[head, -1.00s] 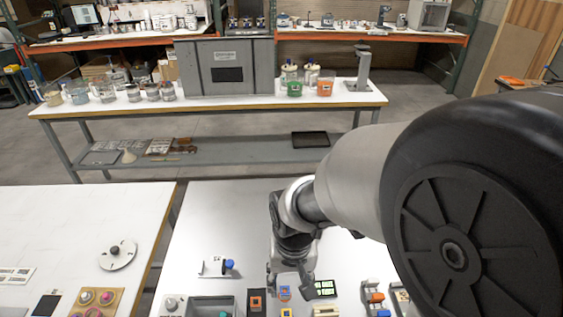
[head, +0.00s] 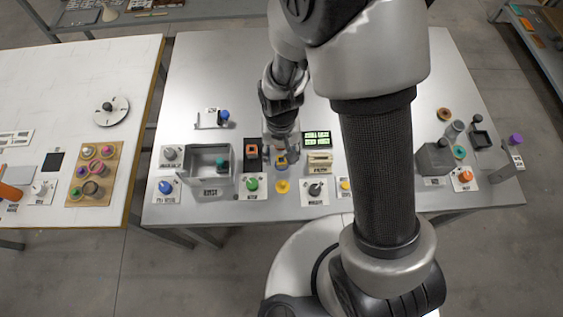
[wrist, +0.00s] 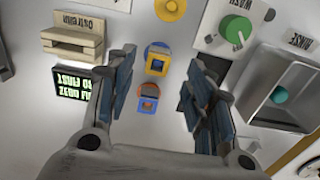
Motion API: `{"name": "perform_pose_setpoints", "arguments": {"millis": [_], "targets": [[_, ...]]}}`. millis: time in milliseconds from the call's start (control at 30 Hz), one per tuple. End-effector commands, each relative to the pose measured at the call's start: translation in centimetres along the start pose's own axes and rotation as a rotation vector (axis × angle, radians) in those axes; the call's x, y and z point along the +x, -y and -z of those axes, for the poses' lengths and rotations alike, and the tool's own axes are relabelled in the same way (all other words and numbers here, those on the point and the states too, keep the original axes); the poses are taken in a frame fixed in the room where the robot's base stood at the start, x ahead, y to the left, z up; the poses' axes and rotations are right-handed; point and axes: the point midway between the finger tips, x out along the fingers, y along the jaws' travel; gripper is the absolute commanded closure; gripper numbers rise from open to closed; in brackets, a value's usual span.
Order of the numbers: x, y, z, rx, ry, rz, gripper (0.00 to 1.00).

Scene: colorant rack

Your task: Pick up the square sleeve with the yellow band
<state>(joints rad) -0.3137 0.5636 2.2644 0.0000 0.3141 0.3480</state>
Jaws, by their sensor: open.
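The square sleeve with the yellow band (wrist: 157,66) stands on the grey table in the wrist view, with blue showing around the yellow. My gripper (wrist: 161,70) is open, with one finger on each side of these pieces and nothing held. The yellow-banded sleeve lies near fingertip level in the picture. I cannot tell the fingertips' height above it.
A beige stand (wrist: 75,42) and a dark display with green text (wrist: 72,85) are left of the fingers in the wrist view. A green knob (wrist: 236,28) and a grey bin (wrist: 290,88) are right. A yellow disc (wrist: 172,8) lies beyond the sleeve.

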Motion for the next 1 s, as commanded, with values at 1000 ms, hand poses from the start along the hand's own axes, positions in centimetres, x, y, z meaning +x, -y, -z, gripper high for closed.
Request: {"name": "perform_pose_setpoints", "arguments": {"millis": [1000], "targets": [[5.4, -0.2, 0.5, 0.0, -0.001, 0.0, 0.7]]}}
